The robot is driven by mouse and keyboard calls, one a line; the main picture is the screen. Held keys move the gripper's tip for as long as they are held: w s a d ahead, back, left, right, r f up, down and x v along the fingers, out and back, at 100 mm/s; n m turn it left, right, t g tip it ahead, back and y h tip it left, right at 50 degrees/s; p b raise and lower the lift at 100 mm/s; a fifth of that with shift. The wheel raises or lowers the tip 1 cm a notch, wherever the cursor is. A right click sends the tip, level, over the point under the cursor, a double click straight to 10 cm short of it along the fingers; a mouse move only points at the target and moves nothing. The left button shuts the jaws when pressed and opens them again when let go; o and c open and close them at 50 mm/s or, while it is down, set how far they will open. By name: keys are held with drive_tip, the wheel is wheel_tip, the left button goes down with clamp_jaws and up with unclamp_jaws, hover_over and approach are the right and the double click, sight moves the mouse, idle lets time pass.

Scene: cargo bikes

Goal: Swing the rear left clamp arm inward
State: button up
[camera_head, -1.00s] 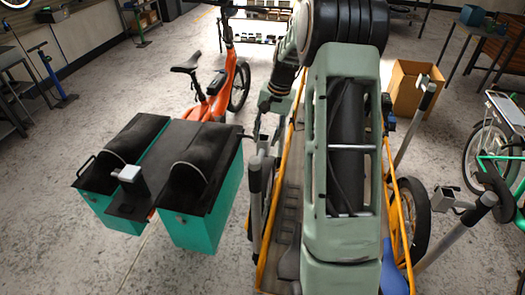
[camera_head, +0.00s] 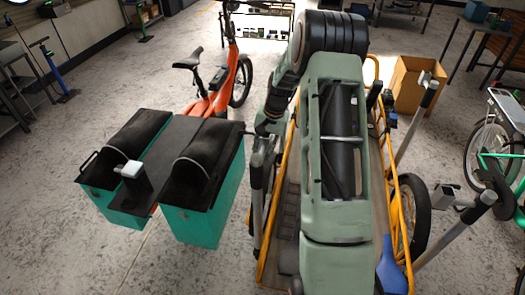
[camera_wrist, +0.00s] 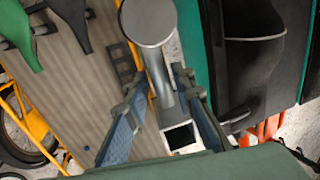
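The left clamp arm (camera_head: 257,212) is a grey tube standing along the left side of the orange-railed cargo bed. In the wrist view the grey tube (camera_wrist: 163,72) has a round flat end cap toward the camera and a square bracket (camera_wrist: 180,137) at its lower end. My gripper (camera_wrist: 160,78) is open, with one finger on each side of the tube; I cannot tell whether either finger touches it.
A teal-and-black double box (camera_head: 205,215) stands close on the left. More grey clamp posts (camera_head: 418,118) stand on the right of the cargo bed (camera_head: 285,225). An orange bike (camera_head: 225,85) is behind, and a cardboard box (camera_head: 405,85) is at the back right.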

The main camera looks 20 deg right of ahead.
clamp_jaws()
